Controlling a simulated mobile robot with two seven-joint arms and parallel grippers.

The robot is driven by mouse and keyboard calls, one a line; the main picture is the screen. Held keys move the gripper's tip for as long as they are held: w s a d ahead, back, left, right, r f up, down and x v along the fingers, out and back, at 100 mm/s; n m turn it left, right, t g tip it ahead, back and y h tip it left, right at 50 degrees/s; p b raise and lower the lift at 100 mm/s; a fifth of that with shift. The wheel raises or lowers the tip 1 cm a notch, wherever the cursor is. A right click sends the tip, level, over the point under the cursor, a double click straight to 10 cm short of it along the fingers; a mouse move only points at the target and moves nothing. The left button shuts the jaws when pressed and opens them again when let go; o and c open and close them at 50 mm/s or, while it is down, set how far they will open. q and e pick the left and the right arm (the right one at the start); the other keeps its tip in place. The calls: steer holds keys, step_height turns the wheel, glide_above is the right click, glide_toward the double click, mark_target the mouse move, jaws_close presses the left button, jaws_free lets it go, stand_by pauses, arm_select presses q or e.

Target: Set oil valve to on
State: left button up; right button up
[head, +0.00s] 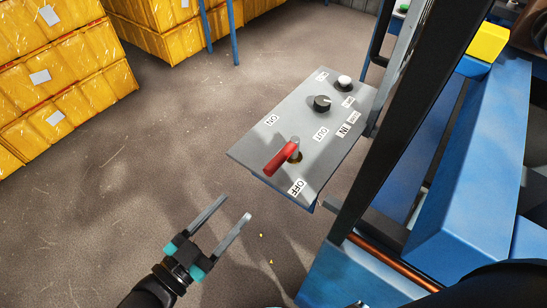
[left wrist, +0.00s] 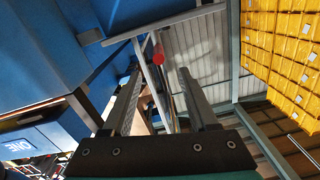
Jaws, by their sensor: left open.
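The oil valve is a red lever (head: 281,158) on a grey slanted control panel (head: 256,147) in the head view. The lever sticks out toward the lower left, between an ON label (head: 271,120) and an OFF label (head: 297,187). My left gripper (head: 235,207) is open and empty, below and left of the lever and apart from it. In the left wrist view a red end, likely the lever (left wrist: 158,54), shows beyond and between the open fingers (left wrist: 158,75). My right gripper is not in view.
The panel also carries a black knob (head: 322,103), a white button (head: 344,82) and IN and OUT labels. A black post (head: 400,115) and blue machinery (head: 470,160) stand to its right. Yellow wrapped crates (head: 75,85) stand at the upper left. The floor left of the panel is clear.

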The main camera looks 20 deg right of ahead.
arm_select(q)
steer(key=b, duration=0.1)
glide_toward(292, 146)
steer(key=x, duration=0.3)
steer(key=f+x, duration=0.1)
steer(key=x, duration=0.1)
steer(key=shift+w+d+f, duration=0.1)
steer(key=shift+w, duration=0.35)
jaws_close()
stand_by(1.1)
